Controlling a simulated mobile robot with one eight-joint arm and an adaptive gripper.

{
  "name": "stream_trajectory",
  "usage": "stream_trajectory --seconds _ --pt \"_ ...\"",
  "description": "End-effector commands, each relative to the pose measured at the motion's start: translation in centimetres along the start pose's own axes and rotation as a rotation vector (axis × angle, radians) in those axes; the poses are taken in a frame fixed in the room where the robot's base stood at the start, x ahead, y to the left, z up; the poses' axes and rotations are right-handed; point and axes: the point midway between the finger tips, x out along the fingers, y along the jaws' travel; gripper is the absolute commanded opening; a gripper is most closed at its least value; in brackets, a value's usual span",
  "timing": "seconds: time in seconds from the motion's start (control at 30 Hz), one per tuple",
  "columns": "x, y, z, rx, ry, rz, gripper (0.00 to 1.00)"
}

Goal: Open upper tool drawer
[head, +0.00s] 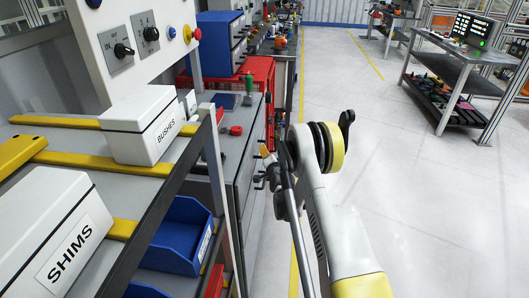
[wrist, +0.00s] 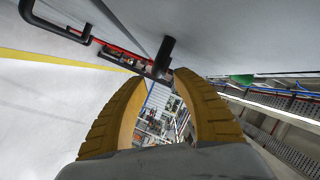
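The grey cabinet (head: 246,185) stands beside the workbench, with its front facing the aisle. In the head view my gripper (head: 264,166) is at this front, small and partly hidden by my arm. In the wrist view my gripper (wrist: 160,76) shows two yellow ridged fingers, spread apart. A dark bar-like handle (wrist: 165,57) lies at the fingertips, its lower end near the gap; I cannot tell whether they touch. Another black handle (wrist: 52,27) shows at the upper left. I cannot tell which handle belongs to the upper tool drawer, or whether that drawer is shut.
A red crate (head: 258,74) and a blue box (head: 221,43) stand behind the cabinet top. White boxes marked BUSHES (head: 146,127) and SHIMS (head: 52,235) sit on the near rack above a blue bin (head: 180,240).

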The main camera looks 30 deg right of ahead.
Motion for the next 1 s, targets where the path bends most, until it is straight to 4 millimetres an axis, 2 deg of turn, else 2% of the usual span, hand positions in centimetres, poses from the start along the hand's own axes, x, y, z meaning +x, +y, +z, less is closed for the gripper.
stream_trajectory --seconds 0.1,0.23,0.6,0.63,0.73,1.0 --pt "2.2 0.2 0.2 -0.001 0.0 0.0 0.34" --pt "3.7 0.1 0.1 -0.001 0.0 0.0 0.34" --pt "4.4 -0.1 0.0 -0.001 0.0 0.0 0.34" --pt "4.4 -0.1 0.0 -0.001 0.0 0.0 0.3" --pt "4.3 -0.1 0.0 -0.001 0.0 0.0 0.0" --pt "4.3 -0.1 0.0 -0.001 -0.001 0.0 0.0"
